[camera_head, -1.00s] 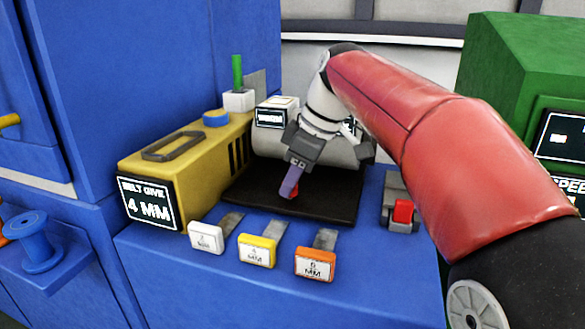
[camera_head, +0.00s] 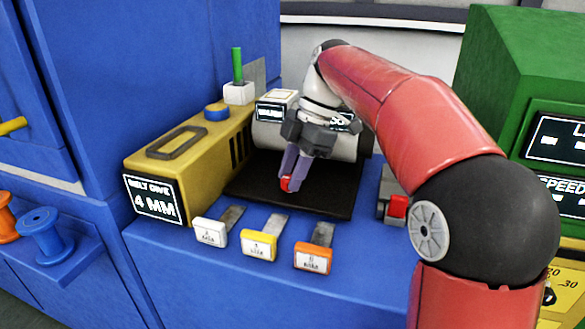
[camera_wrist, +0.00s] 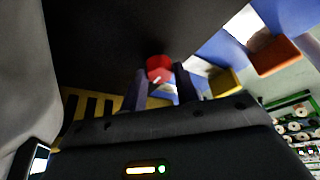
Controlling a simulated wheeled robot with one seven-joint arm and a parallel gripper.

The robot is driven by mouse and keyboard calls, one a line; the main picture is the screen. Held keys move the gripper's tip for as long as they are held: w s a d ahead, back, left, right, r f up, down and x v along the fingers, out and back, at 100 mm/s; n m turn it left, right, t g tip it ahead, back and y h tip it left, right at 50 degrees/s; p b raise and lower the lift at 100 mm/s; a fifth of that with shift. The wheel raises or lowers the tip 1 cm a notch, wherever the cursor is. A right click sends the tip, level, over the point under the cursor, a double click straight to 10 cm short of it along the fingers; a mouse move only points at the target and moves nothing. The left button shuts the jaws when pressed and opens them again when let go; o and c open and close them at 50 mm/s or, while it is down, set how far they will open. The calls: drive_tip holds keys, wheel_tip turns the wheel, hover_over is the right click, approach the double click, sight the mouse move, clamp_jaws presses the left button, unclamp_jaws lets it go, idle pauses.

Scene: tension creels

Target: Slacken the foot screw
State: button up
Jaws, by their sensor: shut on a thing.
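A small red knob (camera_head: 286,184), which appears to be the foot screw, is at the black plate (camera_head: 330,198) in front of the pale grey cylindrical body. My gripper (camera_head: 289,181) reaches down from above, its purple fingers shut on the red knob. In the wrist view the knob (camera_wrist: 158,68) shows between the two fingertips (camera_wrist: 162,78), with a small white mark on its face. The knob's shank and its seat are hidden.
A yellow housing (camera_head: 190,170) labelled 4 MM stands left of the plate. White (camera_head: 210,232), yellow (camera_head: 258,245) and orange (camera_head: 312,258) tagged gauges lie along the blue front ledge. A grey block with a red part (camera_head: 397,206) sits at right.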

idle(0.4)
drive_tip(key=o, duration=1)
drive_tip(key=shift+v, duration=3.9)
drive_tip(key=shift+a, duration=0.1)
